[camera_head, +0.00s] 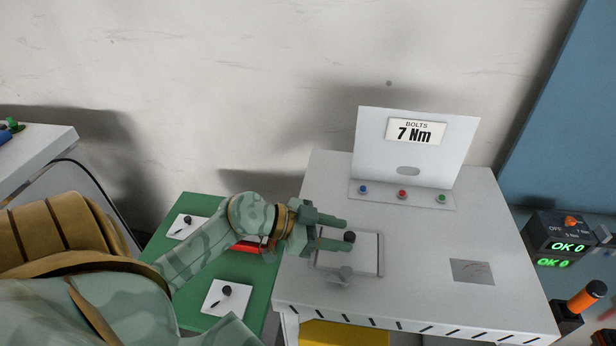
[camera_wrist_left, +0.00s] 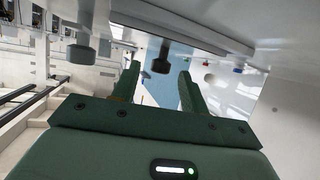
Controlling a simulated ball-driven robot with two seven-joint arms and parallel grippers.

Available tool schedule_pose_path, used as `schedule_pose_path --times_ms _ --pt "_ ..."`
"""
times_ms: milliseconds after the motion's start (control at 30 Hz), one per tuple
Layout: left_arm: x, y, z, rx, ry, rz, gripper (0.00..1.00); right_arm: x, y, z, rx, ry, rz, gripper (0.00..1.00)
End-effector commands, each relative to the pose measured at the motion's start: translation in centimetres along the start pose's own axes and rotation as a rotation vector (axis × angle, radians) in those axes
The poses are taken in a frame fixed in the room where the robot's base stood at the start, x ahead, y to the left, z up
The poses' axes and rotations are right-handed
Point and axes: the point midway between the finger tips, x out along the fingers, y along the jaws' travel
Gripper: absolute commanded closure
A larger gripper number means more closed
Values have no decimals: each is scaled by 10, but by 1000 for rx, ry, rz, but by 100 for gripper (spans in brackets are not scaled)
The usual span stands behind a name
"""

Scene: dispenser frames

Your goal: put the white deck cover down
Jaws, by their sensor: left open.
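A white plate, which looks like the deck cover (camera_head: 362,262), lies on the white workbench (camera_head: 440,295). In the left wrist view, a dark knob (camera_wrist_left: 162,58) shows between and just beyond the two open fingertips (camera_wrist_left: 160,76). I cannot tell if the fingers touch it. A grey knob (camera_head: 345,274) sits near the plate's front edge. My right gripper is not in view.
A white stand (camera_head: 460,145) labelled "BOLTS 7 Nm" rises at the back of the bench, with coloured buttons in front. A green surface (camera_head: 190,255) on the left holds two white plates with dark parts. A grey square (camera_head: 472,272) is at the right; bench around it is clear.

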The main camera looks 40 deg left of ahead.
Motion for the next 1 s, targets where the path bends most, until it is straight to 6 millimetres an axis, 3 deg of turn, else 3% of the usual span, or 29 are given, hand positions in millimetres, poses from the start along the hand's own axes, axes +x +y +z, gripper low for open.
schedule_pose_path --times_ms 200,400,600,1000 --pt "-56 0 -1 6 0 -3 56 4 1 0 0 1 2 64" --pt "-92 -1 -2 8 3 -4 56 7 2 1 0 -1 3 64" --pt "-104 -1 -5 12 6 -3 56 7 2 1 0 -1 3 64" --pt "-104 -1 -5 12 6 -4 56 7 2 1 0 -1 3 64"
